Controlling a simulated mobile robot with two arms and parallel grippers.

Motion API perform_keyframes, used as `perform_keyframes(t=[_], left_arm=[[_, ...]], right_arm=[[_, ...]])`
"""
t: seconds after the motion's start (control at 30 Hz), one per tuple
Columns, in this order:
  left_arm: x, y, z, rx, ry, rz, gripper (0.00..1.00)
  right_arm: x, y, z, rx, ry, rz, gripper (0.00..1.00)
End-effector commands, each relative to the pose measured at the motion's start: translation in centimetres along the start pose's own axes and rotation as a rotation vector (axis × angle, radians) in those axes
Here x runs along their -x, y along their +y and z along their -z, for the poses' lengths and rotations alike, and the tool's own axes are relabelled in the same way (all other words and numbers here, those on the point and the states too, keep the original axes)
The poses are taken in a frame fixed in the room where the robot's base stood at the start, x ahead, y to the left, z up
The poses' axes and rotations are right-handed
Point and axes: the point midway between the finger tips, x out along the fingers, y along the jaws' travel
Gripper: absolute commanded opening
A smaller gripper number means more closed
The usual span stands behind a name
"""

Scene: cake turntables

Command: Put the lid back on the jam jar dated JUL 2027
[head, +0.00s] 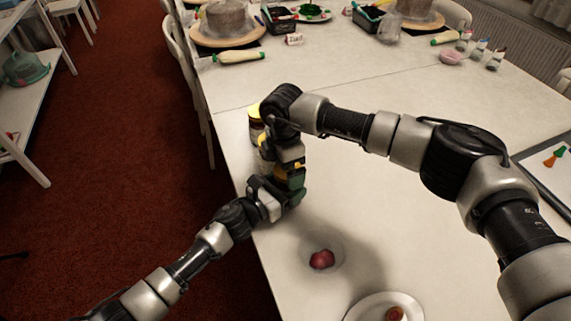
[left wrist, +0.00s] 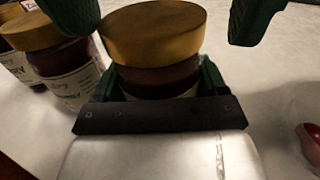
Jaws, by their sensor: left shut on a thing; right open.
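In the left wrist view a dark red jam jar (left wrist: 155,78) stands between the fingers of my left gripper (left wrist: 155,90), which is shut on it. A gold lid (left wrist: 153,33) sits on top of this jar; I cannot tell whether it is tightened. The jar's date is hidden. My right gripper (left wrist: 163,15) is open, with its green fingers on either side of the lid, apart from it. In the head view the right gripper (head: 292,178) points down over the left gripper (head: 284,190), and the arms mostly hide the held jar.
Another gold-lidded jar (left wrist: 62,70) stands close on the left, with one more beyond it; their dates are unreadable. A jar (head: 255,115) also shows by the table's left edge. A dish with a red item (head: 321,260) and a plate (head: 362,308) stand nearer. The table's middle is clear.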

Motion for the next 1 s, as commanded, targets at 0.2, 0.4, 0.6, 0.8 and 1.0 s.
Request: perform_keyframes(t=[0.2, 0.4, 0.6, 0.8, 1.0], left_arm=[[0.1, -0.1, 0.4, 0.006, 0.006, 0.001, 0.06], [0.1, -0.1, 0.4, 0.006, 0.006, 0.001, 0.06], [0.1, -0.1, 0.4, 0.006, 0.006, 0.001, 0.06], [0.1, -0.1, 0.4, 0.006, 0.006, 0.001, 0.06], [0.1, -0.1, 0.4, 0.006, 0.006, 0.001, 0.06]], right_arm=[[3.0, 0.1, 0.0, 0.000, -0.001, -0.005, 1.00], [7.5, 0.1, 0.0, 0.000, 0.000, -0.005, 1.00], [10.7, 0.0, 0.0, 0.000, -0.001, -0.003, 1.00], [11.9, 0.0, 0.1, 0.000, 0.001, -0.002, 1.00], [11.9, 0.0, 0.1, 0.000, 0.001, -0.002, 1.00]])
